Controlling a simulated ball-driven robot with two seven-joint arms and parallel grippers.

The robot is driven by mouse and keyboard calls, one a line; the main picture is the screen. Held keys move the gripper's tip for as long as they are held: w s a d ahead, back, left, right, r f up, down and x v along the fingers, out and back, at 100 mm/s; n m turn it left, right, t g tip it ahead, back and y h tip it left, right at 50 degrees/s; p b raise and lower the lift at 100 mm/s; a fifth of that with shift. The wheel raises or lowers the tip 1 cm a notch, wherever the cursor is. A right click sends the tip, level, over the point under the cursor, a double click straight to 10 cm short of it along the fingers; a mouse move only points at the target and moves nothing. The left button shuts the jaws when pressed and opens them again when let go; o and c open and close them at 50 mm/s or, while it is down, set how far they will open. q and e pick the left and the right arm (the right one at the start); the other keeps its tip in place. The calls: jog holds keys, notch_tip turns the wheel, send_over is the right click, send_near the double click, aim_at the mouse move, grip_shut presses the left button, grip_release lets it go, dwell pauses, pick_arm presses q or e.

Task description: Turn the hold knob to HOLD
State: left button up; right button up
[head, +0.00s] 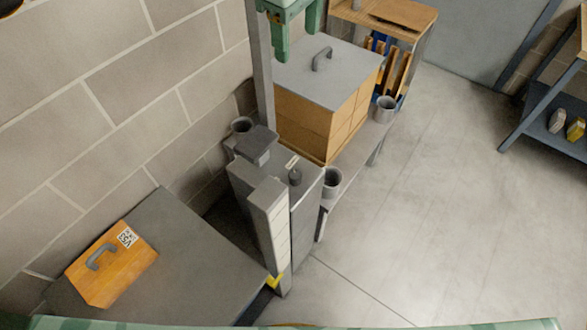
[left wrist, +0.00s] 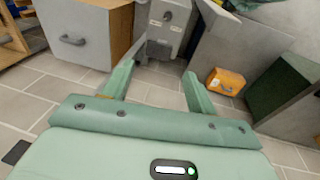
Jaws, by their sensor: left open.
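The hold knob (head: 295,177) is a small dark knob on the sloping top of a grey cabinet (head: 304,208), with a small pale label beside it. What looks like the same knob (left wrist: 167,16) shows on a grey panel at the top of the left wrist view; its setting is too small to read. My left gripper (head: 297,44) is green, open and empty, above the grey lid at the top of the head view and apart from the knob. In the left wrist view its fingers (left wrist: 157,71) are spread below the panel. My right gripper is not in view.
A lidded carton (head: 318,122) with a handle stands behind the cabinet. Grey cups (head: 332,183) stand nearby. An orange case (head: 112,265) lies on a grey surface (head: 205,262) at left, against a block wall (head: 120,100). The floor (head: 440,200) at right is clear.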

pick_arm(q)
notch_tip(320, 180, down, 10)
jog(key=w+b, duration=0.3)
jog(key=b, duration=0.2)
jog(key=g+b, duration=0.2)
jog(key=b, duration=1.3)
send_near(295, 174)
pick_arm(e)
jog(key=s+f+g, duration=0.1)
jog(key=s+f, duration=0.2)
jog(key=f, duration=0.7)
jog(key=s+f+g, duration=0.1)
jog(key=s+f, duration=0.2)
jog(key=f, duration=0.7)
pick_arm(q)
notch_tip(295, 174, down, 7)
jog(key=b, duration=0.5)
notch_tip(295, 174, down, 3)
jog(key=shift+f+b, duration=0.1)
jog(key=shift+b, duration=0.55)
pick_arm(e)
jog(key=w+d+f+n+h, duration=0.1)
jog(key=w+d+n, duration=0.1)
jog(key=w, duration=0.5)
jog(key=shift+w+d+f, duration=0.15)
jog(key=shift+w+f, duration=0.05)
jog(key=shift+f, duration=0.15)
pick_arm(q)
jog(key=c, duration=1)
